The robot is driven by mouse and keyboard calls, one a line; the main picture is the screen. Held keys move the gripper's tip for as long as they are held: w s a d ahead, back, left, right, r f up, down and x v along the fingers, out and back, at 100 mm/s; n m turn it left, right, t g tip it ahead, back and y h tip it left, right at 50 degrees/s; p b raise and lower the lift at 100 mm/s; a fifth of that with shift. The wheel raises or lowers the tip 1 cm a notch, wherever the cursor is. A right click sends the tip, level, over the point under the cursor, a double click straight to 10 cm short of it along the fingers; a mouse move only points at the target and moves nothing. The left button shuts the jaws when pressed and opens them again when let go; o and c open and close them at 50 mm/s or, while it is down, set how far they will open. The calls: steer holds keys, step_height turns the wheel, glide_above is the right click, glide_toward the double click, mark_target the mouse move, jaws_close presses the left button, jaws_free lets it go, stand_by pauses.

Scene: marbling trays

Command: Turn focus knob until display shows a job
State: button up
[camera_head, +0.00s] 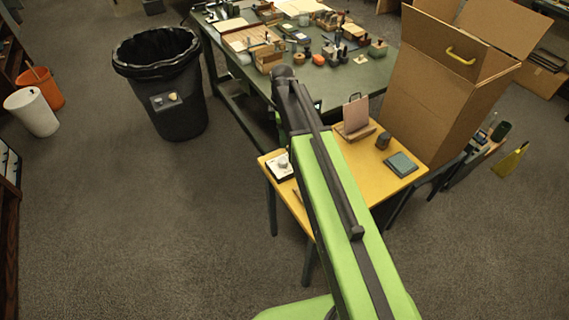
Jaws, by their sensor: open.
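A small white box with a round pale knob (283,163) on top sits at the left corner of the yellow table (327,216). It may be the focus knob's device, but it is too small to be sure. No lit display or job text can be read on it. My green and black arm reaches up from the bottom of the picture, across the yellow table and just right of the white box. The arm's dark far end is near the front edge of the green table. My gripper's fingers do not show; the arm hides that area.
A dark flat pad (401,164), a small dark pot (383,140) and a stand with a pinkish panel (356,116) share the yellow table. A tall open carton (430,95) stands right. The cluttered green table (365,76) is behind. A black bin (180,118) stands left; carpet between is clear.

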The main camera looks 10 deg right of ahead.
mark_target(283, 160)
step_height(283, 160, down, 13)
steer(key=b, duration=1.1)
steer(key=shift+s, duration=0.1)
jaws_close()
